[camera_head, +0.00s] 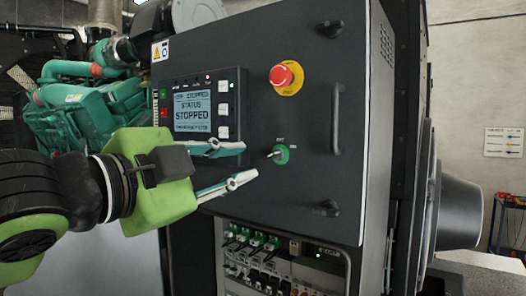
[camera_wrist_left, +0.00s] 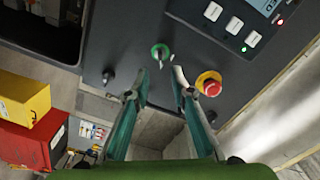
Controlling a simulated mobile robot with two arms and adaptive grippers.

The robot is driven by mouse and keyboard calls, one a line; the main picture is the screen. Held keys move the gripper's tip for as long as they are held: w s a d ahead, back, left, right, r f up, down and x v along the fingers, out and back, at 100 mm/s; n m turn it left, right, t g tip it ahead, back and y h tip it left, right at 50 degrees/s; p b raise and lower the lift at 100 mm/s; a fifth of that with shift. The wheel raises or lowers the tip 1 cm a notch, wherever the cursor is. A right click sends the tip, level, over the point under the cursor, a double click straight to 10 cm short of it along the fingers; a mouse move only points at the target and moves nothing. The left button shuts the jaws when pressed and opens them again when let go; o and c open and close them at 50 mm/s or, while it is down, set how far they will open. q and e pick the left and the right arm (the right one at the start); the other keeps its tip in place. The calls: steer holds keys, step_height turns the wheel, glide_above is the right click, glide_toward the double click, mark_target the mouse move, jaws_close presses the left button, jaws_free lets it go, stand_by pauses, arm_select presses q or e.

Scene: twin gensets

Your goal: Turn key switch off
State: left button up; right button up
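The key switch (camera_head: 280,154) is a small silver key on a green round plate on the dark control cabinet door (camera_head: 310,110). In the left wrist view the key switch (camera_wrist_left: 161,52) sits just beyond the fingertips, with its key pointing down and slightly right. My left gripper (camera_head: 250,161) is open and empty, its two fingers spread one above the other, just left of the key and apart from it. The left gripper (camera_wrist_left: 160,78) also shows open in the left wrist view. The display (camera_head: 193,107) reads "STOPPED". My right gripper is not in view.
A red emergency stop button (camera_head: 284,77) on a yellow ring is above the key switch. A door handle (camera_head: 337,104) stands out at the right, with black latches (camera_head: 327,208) near the edge. Breakers and wiring (camera_head: 262,262) sit in the open bay below. A green engine (camera_head: 85,105) is behind left.

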mark_target(267, 157)
arm_select(q)
steer(key=p+x, duration=0.1)
steer(key=x, duration=0.6)
steer(key=shift+w+d+p, duration=0.15)
steer(key=shift+w+p, duration=0.15)
steer(key=shift+p, duration=0.1)
jaws_close()
